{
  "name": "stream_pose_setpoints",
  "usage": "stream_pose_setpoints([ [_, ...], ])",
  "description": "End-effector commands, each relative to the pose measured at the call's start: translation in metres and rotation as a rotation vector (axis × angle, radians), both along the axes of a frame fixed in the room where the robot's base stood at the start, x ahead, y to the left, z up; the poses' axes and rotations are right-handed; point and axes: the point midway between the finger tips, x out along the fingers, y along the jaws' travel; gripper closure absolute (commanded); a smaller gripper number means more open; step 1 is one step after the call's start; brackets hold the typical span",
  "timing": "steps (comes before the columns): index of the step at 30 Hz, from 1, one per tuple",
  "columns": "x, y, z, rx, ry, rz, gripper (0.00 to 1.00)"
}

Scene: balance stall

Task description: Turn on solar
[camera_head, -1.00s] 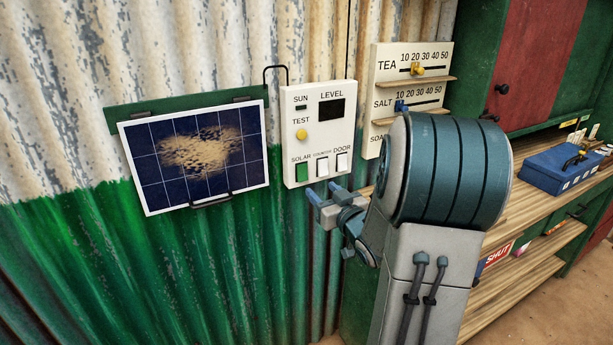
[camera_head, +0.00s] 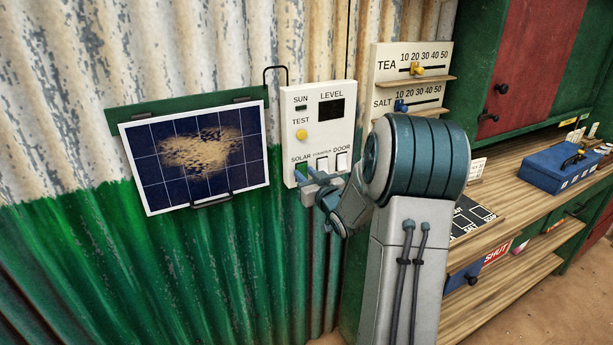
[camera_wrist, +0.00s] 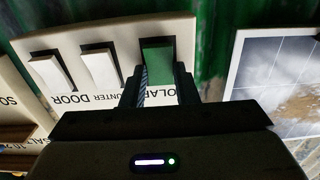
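The white control panel (camera_head: 291,117) is on the corrugated wall, with a row of SOLAR, COUNTER and DOOR switches along its bottom. The green SOLAR switch (camera_wrist: 157,57) shows upside down in the wrist view. In the head view my gripper (camera_head: 306,180) covers most of that switch. In the wrist view my gripper (camera_wrist: 160,84) has its two fingers apart, on either side of the lower part of the green switch, with nothing held. I cannot tell whether a fingertip touches the switch. The LEVEL display (camera_head: 331,109) and the SUN window (camera_head: 301,108) are dark.
The white COUNTER switch (camera_wrist: 101,67) and DOOR switch (camera_wrist: 51,70) are close beside SOLAR. A dusty solar panel (camera_head: 160,190) hangs left of the control panel. The TEA and SALT slider board (camera_head: 385,55) is to the right, above a wooden counter with a blue box (camera_head: 549,170).

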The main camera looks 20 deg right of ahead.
Motion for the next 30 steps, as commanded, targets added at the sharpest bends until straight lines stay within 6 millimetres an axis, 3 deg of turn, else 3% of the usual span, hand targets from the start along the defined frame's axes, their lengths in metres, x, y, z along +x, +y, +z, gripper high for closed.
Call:
stream_pose_setpoints([
  [11, 0.000, 0.000, -0.006, 0.000, -0.030, 0.000, 0.96],
  [30, 0.000, -0.001, -0.011, 0.007, -0.233, -0.001, 0.95],
])
